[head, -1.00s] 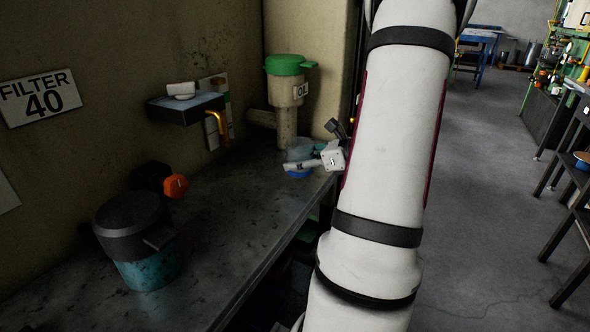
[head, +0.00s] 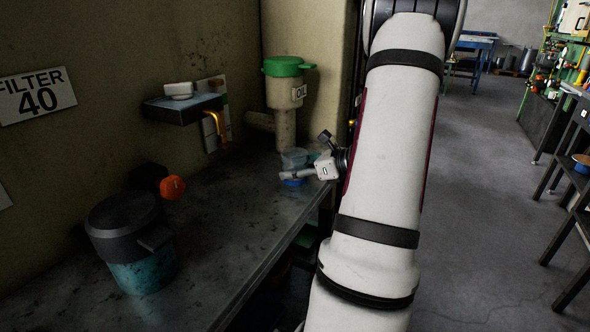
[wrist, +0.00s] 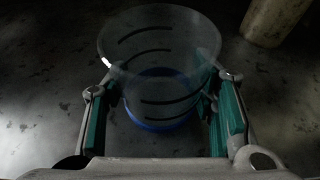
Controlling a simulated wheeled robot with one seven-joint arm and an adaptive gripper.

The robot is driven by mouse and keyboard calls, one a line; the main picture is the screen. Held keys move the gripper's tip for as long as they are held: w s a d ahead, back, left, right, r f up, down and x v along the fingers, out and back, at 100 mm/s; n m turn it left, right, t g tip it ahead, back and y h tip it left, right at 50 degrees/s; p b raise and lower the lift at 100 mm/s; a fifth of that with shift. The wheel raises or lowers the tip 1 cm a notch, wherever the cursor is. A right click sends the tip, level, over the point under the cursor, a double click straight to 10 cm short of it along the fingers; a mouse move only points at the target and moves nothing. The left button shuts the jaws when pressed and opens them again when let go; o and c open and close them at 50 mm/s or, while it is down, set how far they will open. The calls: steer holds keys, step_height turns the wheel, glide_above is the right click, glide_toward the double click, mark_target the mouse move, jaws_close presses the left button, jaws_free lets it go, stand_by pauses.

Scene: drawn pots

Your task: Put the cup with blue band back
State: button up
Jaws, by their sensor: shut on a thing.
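The cup with the blue band is clear, with dark curved marks on its wall; it shows in the wrist view (wrist: 160,50) between my fingers, its blue band low near the base. In the head view the cup (head: 294,158) is upright over the counter's far end, partly hidden by my gripper (head: 290,175). My gripper also shows in the wrist view (wrist: 165,112), with its green-padded fingers shut on the cup's two sides. I cannot tell whether the cup's base touches the counter.
The dark counter (head: 225,235) runs along the wall. A green-lidded oil dispenser (head: 285,90) stands just behind the cup. A wall shelf with a brass spout (head: 215,125) is to its left. A dark-lidded teal pot (head: 140,275) stands at front left. The mid-counter is clear.

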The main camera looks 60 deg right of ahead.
steer(key=o, duration=1.3)
